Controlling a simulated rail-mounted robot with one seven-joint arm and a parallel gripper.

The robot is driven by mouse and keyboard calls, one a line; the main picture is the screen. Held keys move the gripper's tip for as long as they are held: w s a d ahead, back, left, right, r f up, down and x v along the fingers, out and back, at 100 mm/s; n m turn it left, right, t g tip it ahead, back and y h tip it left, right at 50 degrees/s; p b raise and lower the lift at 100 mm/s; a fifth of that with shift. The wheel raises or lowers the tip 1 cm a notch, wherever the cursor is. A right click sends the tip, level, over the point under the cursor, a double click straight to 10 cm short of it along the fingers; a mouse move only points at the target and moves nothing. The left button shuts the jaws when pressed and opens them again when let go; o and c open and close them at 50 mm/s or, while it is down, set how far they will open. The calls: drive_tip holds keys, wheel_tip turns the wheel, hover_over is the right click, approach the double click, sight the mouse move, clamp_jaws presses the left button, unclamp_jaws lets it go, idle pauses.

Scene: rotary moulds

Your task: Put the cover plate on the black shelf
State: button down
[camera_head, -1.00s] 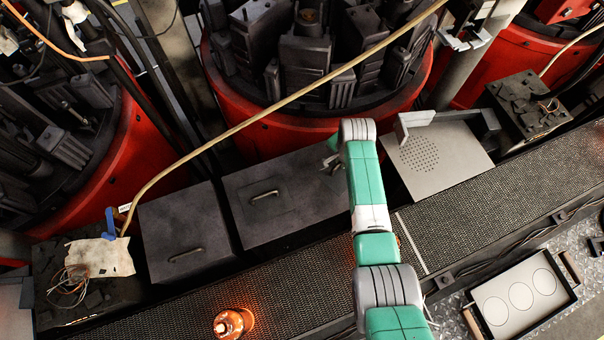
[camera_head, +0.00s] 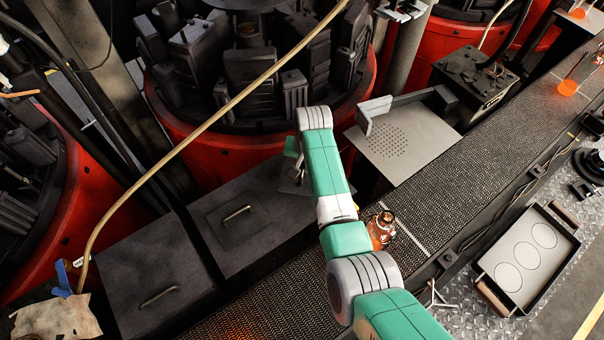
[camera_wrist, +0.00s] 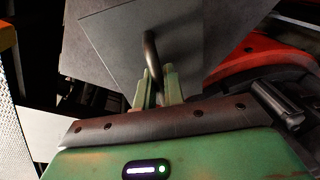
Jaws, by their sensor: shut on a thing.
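In the wrist view a grey cover plate (camera_wrist: 112,38) with a curved bar handle (camera_wrist: 150,48) lies beyond my fingers, its near corner towards me. The handle's near end runs down between the fingertips of my gripper (camera_wrist: 157,88), which are close together and shut on it. In the head view my gripper (camera_head: 297,165) is small, partly hidden by my wrist, above the right part of a dark box (camera_head: 285,222). A square plate with a handle (camera_head: 236,213) shows left of it; I cannot tell whether it is the same plate. I cannot tell which dark surface is the black shelf.
Another dark box with a handle (camera_head: 160,296) stands at left. A red rotary mould (camera_head: 180,115) stands behind. A mesh conveyor (camera_head: 470,140) runs along the front with a glowing bottle (camera_head: 380,230) beside my arm. A perforated grey plate (camera_head: 415,140) lies at right.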

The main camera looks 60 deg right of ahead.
sight(303, 172)
drive_tip(key=shift+f+b, duration=0.35)
drive_tip(key=shift+f, duration=1.45)
drive_tip(key=shift+f, duration=0.1)
drive_tip(key=c, duration=1.5)
unclamp_jaws()
drive_tip(key=shift+f, duration=0.1)
wheel_tip(303, 172, up, 12)
drive_tip(key=s+p, duration=0.1)
drive_tip(key=p, duration=0.1)
drive_tip(key=shift+s+a, duration=0.25)
drive_tip(key=shift+a, duration=0.15)
